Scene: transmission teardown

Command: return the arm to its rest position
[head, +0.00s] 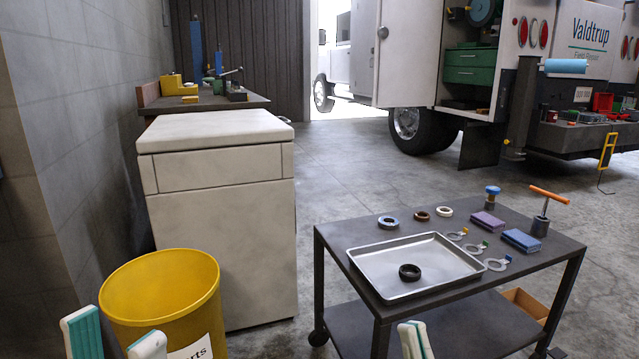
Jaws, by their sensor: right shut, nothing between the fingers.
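My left gripper (114,330) is at the bottom left edge of the head view, in front of the yellow bin. Its two teal-and-white fingers stand apart with nothing seen between them. My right gripper (415,338) is at the bottom edge, in front of the dark cart (335,240). Its fingertips are together and hold nothing. Both arms are out of the picture below the fingers. A black ring (409,272) lies in the metal tray (362,262) on the cart, apart from the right gripper.
Rings, tagged flat pieces, purple (487,221) and blue (521,240) blocks and an orange-handled tool (549,195) lie on the cart. The yellow bin (160,285) and white cabinet (225,230) stand left. Open floor (345,165) lies behind the cart; a truck (420,50) stands beyond.

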